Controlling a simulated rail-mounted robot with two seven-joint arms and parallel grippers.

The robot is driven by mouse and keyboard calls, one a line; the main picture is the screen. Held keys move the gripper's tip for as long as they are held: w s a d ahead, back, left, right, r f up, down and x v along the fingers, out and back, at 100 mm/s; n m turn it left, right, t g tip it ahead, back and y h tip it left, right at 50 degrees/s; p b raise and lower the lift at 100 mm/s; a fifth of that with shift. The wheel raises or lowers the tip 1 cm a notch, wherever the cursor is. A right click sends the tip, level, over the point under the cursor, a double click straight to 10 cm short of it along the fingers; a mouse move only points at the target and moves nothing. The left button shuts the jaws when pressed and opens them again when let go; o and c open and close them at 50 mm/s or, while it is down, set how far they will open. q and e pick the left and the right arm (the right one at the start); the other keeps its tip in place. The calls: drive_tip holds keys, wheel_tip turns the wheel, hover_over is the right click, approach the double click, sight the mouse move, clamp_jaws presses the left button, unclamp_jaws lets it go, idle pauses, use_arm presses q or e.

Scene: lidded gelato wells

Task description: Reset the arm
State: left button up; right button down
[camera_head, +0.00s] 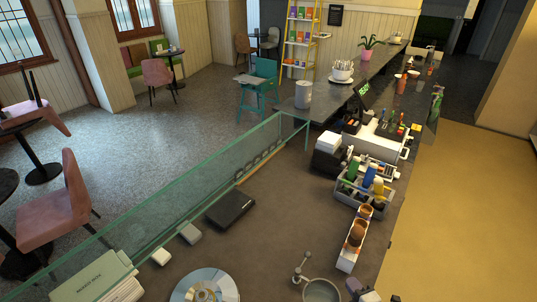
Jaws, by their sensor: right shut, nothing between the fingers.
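My right gripper (362,291) shows at the bottom edge, right of centre, beside a round metal basin (321,291). Only a small part of it is in the frame. It is shut with nothing seen between the fingers. My left gripper is not in view. No lidded gelato wells can be clearly made out in this view.
A long dark counter (275,222) runs under a green-edged glass screen (200,187). On it are a black flat device (231,208), a cone holder (354,244), a grey bottle rack (364,188) and a round segmented disc (205,287). The yellowish floor (460,220) at right is clear.

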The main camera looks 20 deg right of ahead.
drive_tip(key=d+m+g+h, duration=0.1)
drive_tip(key=m, duration=0.1)
drive_tip(key=s+d+f+m+g+h, duration=0.1)
drive_tip(key=d+m, duration=0.1)
drive_tip(key=s+d+f+m+g+h, duration=0.1)
drive_tip(key=shift+d+m+h, duration=0.15)
drive_tip(key=shift+m+h, duration=0.25)
drive_tip(key=m+g, duration=0.1)
drive_tip(key=s+m+g+h, duration=0.1)
drive_tip(key=shift+s+d+r+m, duration=0.2)
drive_tip(key=shift+d+m, duration=0.1)
drive_tip(key=shift+m, duration=0.1)
drive_tip(key=s+a+r+m+g+y+p, duration=0.2)
drive_tip(key=s+a+r+p, duration=0.1)
drive_tip(key=a, duration=0.5)
drive_tip(key=s+a+r+m+g+y+p, duration=0.2)
drive_tip(key=s+a+r+p, duration=0.2)
drive_tip(key=s+a+r, duration=0.2)
drive_tip(key=s+a+r+m+g+y+p, duration=0.1)
drive_tip(key=s+a+r+g+y+p, duration=0.2)
drive_tip(key=a, duration=0.7)
drive_tip(key=shift+s+a+r+m, duration=0.2)
drive_tip(key=shift+s+r+m, duration=0.2)
drive_tip(key=shift+s+r, duration=1.4)
drive_tip(key=shift+s+f, duration=0.5)
drive_tip(key=shift+f, duration=0.05)
